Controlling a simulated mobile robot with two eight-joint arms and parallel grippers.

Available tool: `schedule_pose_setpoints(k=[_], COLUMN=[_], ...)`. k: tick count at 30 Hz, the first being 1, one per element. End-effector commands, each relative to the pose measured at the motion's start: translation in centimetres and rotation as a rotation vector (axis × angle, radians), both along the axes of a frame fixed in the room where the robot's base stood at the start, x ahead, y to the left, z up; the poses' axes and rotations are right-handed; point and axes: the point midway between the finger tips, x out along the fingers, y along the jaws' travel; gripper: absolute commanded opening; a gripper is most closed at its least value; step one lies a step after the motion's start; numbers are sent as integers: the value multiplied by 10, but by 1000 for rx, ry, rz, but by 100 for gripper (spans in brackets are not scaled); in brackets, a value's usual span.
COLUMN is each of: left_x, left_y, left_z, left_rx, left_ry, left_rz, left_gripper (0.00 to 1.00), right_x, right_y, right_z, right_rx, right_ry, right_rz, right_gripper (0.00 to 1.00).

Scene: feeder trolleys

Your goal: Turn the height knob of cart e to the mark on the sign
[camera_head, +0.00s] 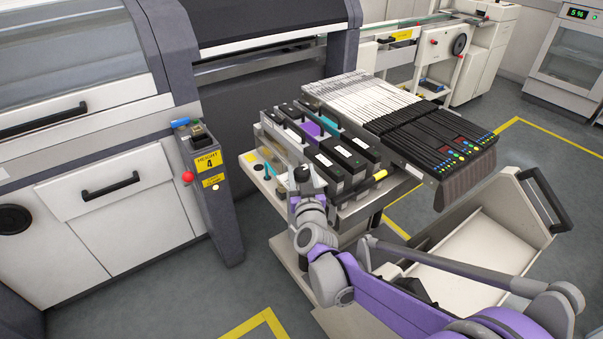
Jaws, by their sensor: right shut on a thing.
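The yellow sign (209,161) on the grey machine post reads "HEIGHT 4". The cart (352,207) stands right of the post, with several black cassettes and a bank of feeders on top; I cannot read a letter on it. My right gripper (304,179) is at the cart's near edge, at its left part, shut on what appears to be the height knob. The gripper and wrist hide the knob, so its pointer and scale cannot be read. My left gripper is not in view.
A red button (187,177) sticks out of the post beside the sign. A pale open bin (480,253) with a black handle stands at the right, by my right arm. Grey floor with yellow lines is clear at the front left. A white machine (100,200) fills the left.

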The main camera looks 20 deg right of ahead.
Motion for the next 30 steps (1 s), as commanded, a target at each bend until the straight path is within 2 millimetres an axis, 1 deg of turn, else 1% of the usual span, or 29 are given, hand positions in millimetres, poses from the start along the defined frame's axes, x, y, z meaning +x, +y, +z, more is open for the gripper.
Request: schedule_pose_setpoints(k=[7, 14, 21, 30], left_x=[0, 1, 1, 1], left_y=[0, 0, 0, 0], left_z=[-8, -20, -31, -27], left_rx=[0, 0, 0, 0], left_ry=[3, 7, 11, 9], left_rz=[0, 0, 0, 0], left_gripper=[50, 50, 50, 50], right_x=[0, 0, 1, 0], right_y=[1, 2, 2, 2], right_z=[-2, -3, -3, -2], right_rx=[2, 1, 2, 3], right_ry=[1, 2, 4, 5], right_rz=[-55, -168, -374, -660], right_gripper=[0, 0, 0, 0])
